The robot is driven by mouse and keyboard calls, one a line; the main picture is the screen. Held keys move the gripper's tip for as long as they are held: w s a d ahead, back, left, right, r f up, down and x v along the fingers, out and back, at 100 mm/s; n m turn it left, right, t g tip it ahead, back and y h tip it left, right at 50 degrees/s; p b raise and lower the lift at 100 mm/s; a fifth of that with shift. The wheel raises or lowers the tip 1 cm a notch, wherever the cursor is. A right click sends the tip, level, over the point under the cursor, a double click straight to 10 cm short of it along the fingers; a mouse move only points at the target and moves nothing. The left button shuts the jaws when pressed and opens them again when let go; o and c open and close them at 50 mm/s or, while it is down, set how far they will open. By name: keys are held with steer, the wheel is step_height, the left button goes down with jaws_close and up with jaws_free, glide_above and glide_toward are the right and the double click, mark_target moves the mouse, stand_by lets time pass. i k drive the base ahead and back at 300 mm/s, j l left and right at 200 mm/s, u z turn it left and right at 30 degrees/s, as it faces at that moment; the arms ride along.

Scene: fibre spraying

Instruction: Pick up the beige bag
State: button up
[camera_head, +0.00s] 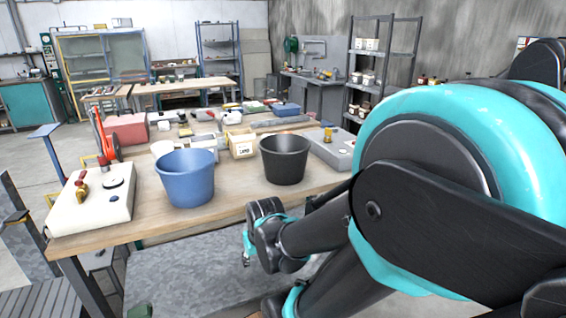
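A small beige bag-like container (241,144) with dark lettering on its front stands on the wooden table (225,207), behind and between a blue bucket (187,180) and a black bucket (284,162). It looks upright, and the buckets partly flank it. My arm comes in from the right, and its dark and teal end (262,236) hangs in front of the table's near edge, low and apart from the container. The fingers are too small and too much hidden to tell whether they are open or shut.
A cream control box (92,200) sits at the table's left corner, with a red tool (106,141) behind it. A grey box (335,148) stands right of the black bucket. Clutter fills the table's back. Shelves (382,65) stand behind.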

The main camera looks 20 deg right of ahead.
mark_target(242, 143)
steer(key=i+j+z, duration=0.1)
steer(key=j+z, duration=0.9)
steer(key=z, duration=0.15)
steer(key=i, duration=0.05)
